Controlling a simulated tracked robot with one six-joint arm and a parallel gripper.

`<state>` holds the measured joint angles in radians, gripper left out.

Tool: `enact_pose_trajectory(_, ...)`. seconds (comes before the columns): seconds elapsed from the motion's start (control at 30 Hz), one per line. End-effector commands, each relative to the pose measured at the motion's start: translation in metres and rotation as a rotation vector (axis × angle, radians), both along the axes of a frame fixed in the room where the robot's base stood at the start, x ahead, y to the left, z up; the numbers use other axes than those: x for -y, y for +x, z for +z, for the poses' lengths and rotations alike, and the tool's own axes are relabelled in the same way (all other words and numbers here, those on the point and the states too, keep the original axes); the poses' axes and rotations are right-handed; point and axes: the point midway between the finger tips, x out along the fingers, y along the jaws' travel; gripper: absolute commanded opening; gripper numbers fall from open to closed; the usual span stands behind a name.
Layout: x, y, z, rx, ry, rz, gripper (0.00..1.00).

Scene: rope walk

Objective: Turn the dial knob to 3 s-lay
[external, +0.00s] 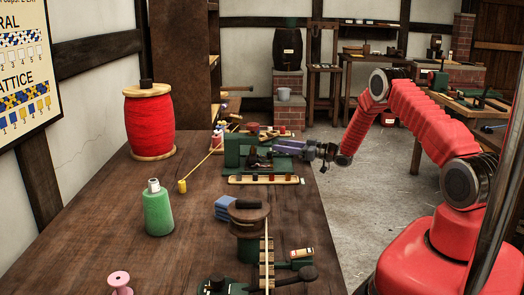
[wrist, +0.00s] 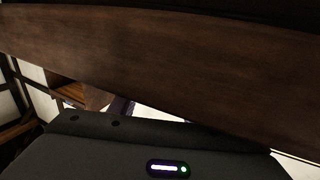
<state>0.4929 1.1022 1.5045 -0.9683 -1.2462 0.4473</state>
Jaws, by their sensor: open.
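A green machine (external: 233,149) with reddish-brown round parts on top stands at the far right edge of the workbench. The dial knob and its markings cannot be made out at this size. My gripper (external: 264,155) reaches in from the right, close in front of the machine. It is open, and no object shows held in it. I cannot tell whether it touches the machine. In the wrist view, a dark grey housing with a small lit strip fills the bottom, and brown wood crosses above it; no knob shows there.
The workbench (external: 90,215) carries a red spool (external: 150,125), a green bottle (external: 158,210), a light strip with several dark pegs (external: 262,180), a blue block (external: 226,208) and a wooden reel (external: 248,215). A rope runs from the reel towards the front. The bench's left middle is clear.

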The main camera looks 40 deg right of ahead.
Motion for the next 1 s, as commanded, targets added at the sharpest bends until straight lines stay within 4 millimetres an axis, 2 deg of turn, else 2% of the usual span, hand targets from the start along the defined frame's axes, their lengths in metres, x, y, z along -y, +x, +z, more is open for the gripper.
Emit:
enact_pose_trajectory(0.27, -0.0001, 0.0008, 0.0001, 0.0, 0.0, 0.0, 0.43)
enact_pose_trajectory(0.83, 0.0002, 0.0006, 0.0003, 0.0, 0.0, -0.001, 0.03)
enact_pose_trajectory(1.0, 0.0005, 0.0007, 0.0003, 0.001, 0.0, 0.006, 0.02)
